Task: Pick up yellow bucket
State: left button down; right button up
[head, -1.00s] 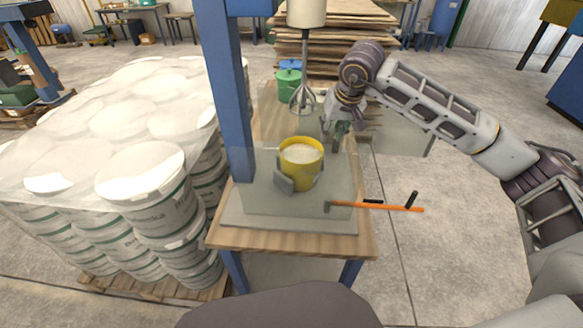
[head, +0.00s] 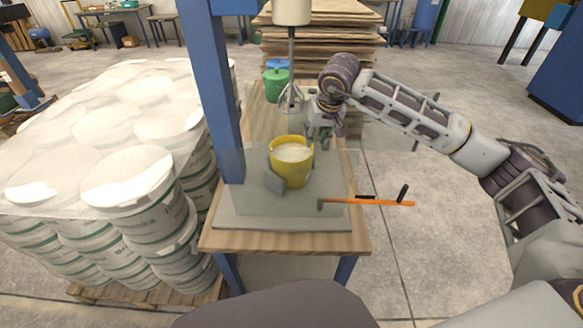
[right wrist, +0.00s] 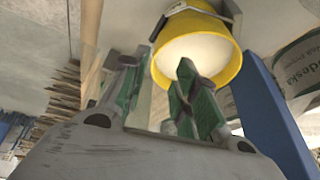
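The yellow bucket (head: 290,166) holds a pale white content and stands upright on the grey plate of the mixer stand, behind a clear panel, in the head view. My right gripper (head: 318,138) is just beyond the bucket's upper right side. In the right wrist view its green-padded fingers (right wrist: 155,92) are spread apart, with one fingertip close to the rim of the yellow bucket (right wrist: 197,48). Nothing shows between the fingers. I cannot tell whether the finger touches the rim. My left gripper is not in view.
The mixer whisk (head: 290,97) hangs above and behind the bucket. A blue post (head: 222,100) stands close on its left. Shrink-wrapped white buckets (head: 125,180) fill the left. A green bucket (head: 276,84) stands behind.

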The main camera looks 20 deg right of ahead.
jog(key=x, duration=0.4)
jog(key=shift+f, duration=0.25)
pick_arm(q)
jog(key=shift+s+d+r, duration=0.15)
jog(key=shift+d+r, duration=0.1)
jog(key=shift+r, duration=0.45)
pick_arm(e)
jog(key=shift+w+f, duration=0.1)
